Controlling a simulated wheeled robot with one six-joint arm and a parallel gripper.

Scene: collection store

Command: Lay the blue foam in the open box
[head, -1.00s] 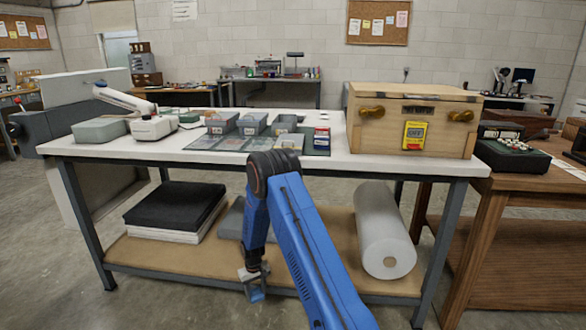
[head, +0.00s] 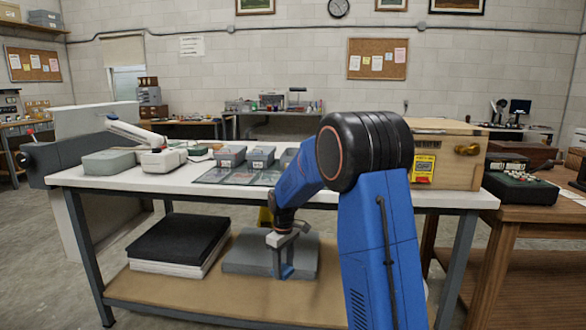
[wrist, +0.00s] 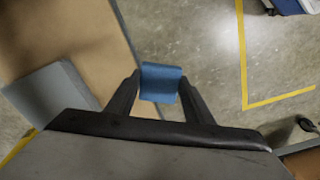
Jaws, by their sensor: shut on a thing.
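My gripper (head: 283,270) is shut on the blue foam (wrist: 160,80), a small block held between the two fingertips in the wrist view. In the head view the gripper hangs in front of the lower shelf, below the tabletop, and the foam (head: 288,271) shows small there. Another grey box (head: 288,157) is partly hidden by my arm. I cannot tell from here which box is open.
The table's front edge (head: 130,186) lies above my gripper. The lower shelf (head: 190,292) carries a black-topped stack (head: 178,242) and a grey slab (head: 245,256). A wooden crate (head: 455,160) stands on the right, partly behind my arm. A pale arm-like device (head: 160,158) stands left.

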